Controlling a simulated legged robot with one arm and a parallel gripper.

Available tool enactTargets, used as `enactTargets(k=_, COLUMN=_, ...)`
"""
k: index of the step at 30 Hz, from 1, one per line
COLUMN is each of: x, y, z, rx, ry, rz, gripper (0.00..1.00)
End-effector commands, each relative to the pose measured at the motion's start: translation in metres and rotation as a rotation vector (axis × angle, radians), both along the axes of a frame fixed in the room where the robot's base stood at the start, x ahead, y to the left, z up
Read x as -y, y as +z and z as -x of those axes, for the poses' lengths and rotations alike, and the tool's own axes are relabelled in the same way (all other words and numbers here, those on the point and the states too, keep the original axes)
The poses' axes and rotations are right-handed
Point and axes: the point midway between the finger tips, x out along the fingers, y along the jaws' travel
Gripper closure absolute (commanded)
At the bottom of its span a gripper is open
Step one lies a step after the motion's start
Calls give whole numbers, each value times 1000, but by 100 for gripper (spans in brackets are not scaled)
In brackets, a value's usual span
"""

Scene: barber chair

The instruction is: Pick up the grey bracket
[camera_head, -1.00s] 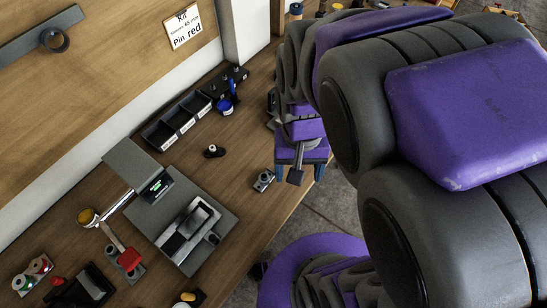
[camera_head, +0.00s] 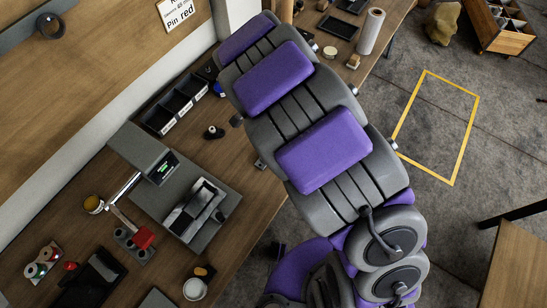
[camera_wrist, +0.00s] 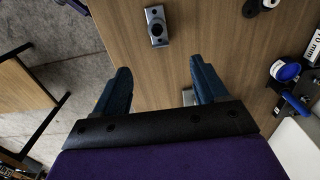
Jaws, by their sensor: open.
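My gripper (camera_wrist: 160,68) is open and empty above the wooden table in the wrist view, its two dark blue fingers apart. A pale grey piece (camera_wrist: 187,97) lies on the table between the fingers, close to the right one. The gripper hides much of it, so its shape is unclear. A small grey block with a round dark centre (camera_wrist: 156,25) lies beyond the fingertips. That block also shows at the table edge in the head view (camera_head: 260,163), partly behind my arm. I cannot tell which of the two is the grey bracket. The head view hides my gripper behind the arm.
A grey stand with a small screen (camera_head: 163,168) and black bins (camera_head: 178,105) stand on the table. A black knob-like piece (camera_head: 213,132) is near the block. A blue roll (camera_wrist: 285,70) lies right of the gripper. Floor lies beyond the table's edge.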

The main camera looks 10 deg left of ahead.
Motion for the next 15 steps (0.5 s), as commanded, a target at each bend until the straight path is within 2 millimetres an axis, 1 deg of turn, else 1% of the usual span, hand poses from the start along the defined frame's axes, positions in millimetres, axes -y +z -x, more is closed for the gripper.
enactTargets(k=5, x=0, y=-12, z=0, rx=1, ry=-1, rz=-5, gripper=28)
enactTargets(k=7, x=1, y=-22, z=0, rx=0, ry=-2, rz=-5, gripper=28)
enactTargets(k=15, x=-2, y=-75, z=1, rx=-2, ry=0, rz=-1, gripper=28)
